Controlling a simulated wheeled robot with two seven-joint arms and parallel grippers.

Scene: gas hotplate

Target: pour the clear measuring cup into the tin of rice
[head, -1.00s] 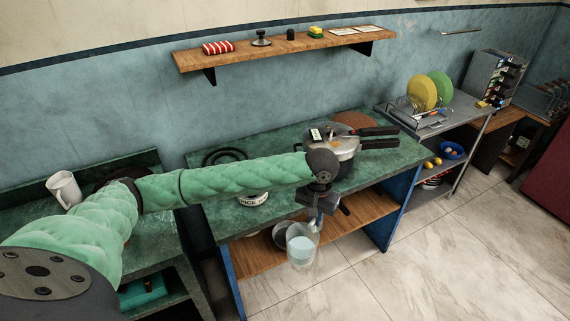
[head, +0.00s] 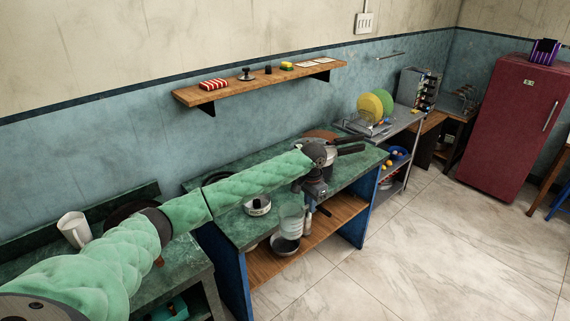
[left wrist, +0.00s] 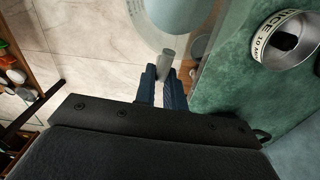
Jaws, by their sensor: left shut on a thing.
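The clear measuring cup (head: 292,220) hangs in front of the green counter's front edge, to the right of the tin of rice. It looks upright and holds something pale. My left gripper (head: 312,191) is shut on its handle; in the left wrist view the handle (left wrist: 166,62) sits between the fingers (left wrist: 165,78) and the cup (left wrist: 188,14) is partly cut off at the top edge. The tin of rice (head: 257,207), with a white lettered band, stands on the counter near its front edge. It shows at the upper right of the left wrist view (left wrist: 262,42). My right gripper is not in view.
A pressure cooker (head: 335,160) with black handles stands on the counter (head: 232,222) behind my gripper. A pan (head: 285,248) sits on the wooden shelf (head: 263,268) below. Open floor (head: 430,245) lies to the right.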

